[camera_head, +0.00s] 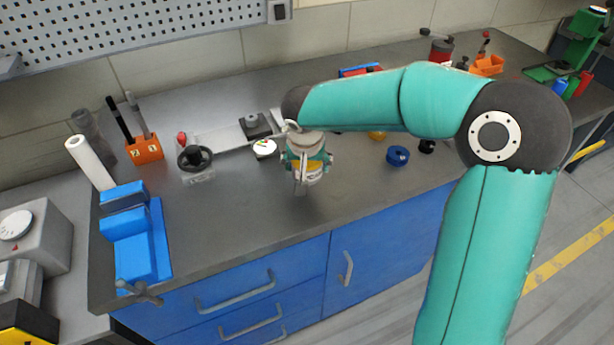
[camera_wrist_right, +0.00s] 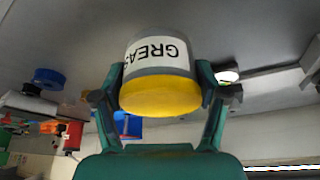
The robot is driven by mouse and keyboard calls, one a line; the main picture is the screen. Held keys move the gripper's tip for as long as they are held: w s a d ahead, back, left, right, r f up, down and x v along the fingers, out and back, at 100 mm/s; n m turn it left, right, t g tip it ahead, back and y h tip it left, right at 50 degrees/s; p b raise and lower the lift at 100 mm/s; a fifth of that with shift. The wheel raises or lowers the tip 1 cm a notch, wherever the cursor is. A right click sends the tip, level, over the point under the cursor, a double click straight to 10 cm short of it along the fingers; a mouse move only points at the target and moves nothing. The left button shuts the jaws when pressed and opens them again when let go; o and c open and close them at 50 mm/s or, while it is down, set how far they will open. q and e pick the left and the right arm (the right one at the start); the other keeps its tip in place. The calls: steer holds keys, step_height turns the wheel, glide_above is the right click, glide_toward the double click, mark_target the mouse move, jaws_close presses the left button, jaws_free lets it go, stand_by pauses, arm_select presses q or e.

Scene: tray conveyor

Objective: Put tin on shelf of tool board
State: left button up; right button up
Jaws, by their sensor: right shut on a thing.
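The tin, grey with a white "GREASE" label and a yellow end, is between the two fingers of my right gripper (camera_head: 305,168). In the right wrist view the tin (camera_wrist_right: 160,70) shows clearly, its label upside down, with a finger against each side. In the head view the gripper hides most of it. The gripper is over the middle of the bench; I cannot tell whether the tin touches the top. The perforated tool board (camera_head: 130,28) is on the wall at upper left. My left gripper is not in view.
A blue vise (camera_head: 135,240), an orange tool holder (camera_head: 145,150) and a black handwheel (camera_head: 195,158) stand on the bench (camera_head: 240,220) at left. A blue round part (camera_head: 397,156) lies right of the gripper. The bench front below the gripper is clear.

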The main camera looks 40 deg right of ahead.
mark_target(307, 177)
steer(key=shift+f, duration=2.2)
steer(key=shift+f, duration=0.15)
steer(key=o, duration=1.3)
steer(key=shift+o, duration=0.6)
